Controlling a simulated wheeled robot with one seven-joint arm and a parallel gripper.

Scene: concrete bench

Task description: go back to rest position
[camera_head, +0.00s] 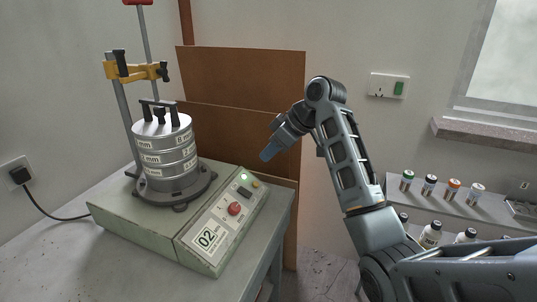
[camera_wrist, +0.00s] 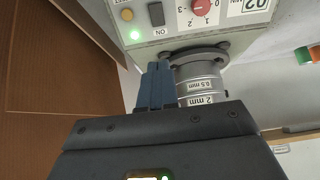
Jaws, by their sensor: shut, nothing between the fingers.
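My gripper (camera_head: 268,154) is raised in the middle of the head view, in front of the brown boards and to the right of the sieve machine. Its blue fingers are together with nothing between them; they also show in the wrist view (camera_wrist: 156,88). The sieve machine (camera_head: 150,228) stands on the bench at the left, with a stack of metal sieves (camera_head: 165,158) upright on it. In the wrist view the machine's control panel (camera_wrist: 175,20) appears upside down beyond the fingers, with a green light lit. My gripper appears apart from the machine.
The grey bench (camera_head: 75,245) fills the lower left. Brown boards (camera_head: 240,78) lean against the wall behind it. A shelf (camera_head: 455,207) with several small bottles is at the right, partly behind my arm. Open air surrounds the gripper.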

